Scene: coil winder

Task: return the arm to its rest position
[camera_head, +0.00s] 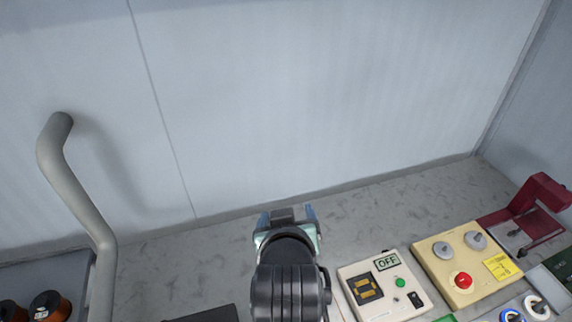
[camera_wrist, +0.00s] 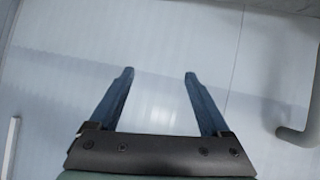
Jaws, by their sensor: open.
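My gripper (camera_head: 284,214) shows at the bottom middle of the head view, in front of the pale wall and above the grey bench. In the wrist view my gripper (camera_wrist: 159,75) has its two blue fingers well apart, with nothing between them. The fingers face the plain wall panels and touch nothing that I can see. My dark arm links hide part of the bench below the gripper in the head view.
A grey bent pipe (camera_head: 78,190) rises at the left; it also shows in the wrist view (camera_wrist: 300,125). A white control box (camera_head: 356,304) reading OFF, a cream box (camera_head: 440,277) with a red button, and a dark red device (camera_head: 530,200) stand right. Orange-brown spools (camera_head: 48,304) sit lower left.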

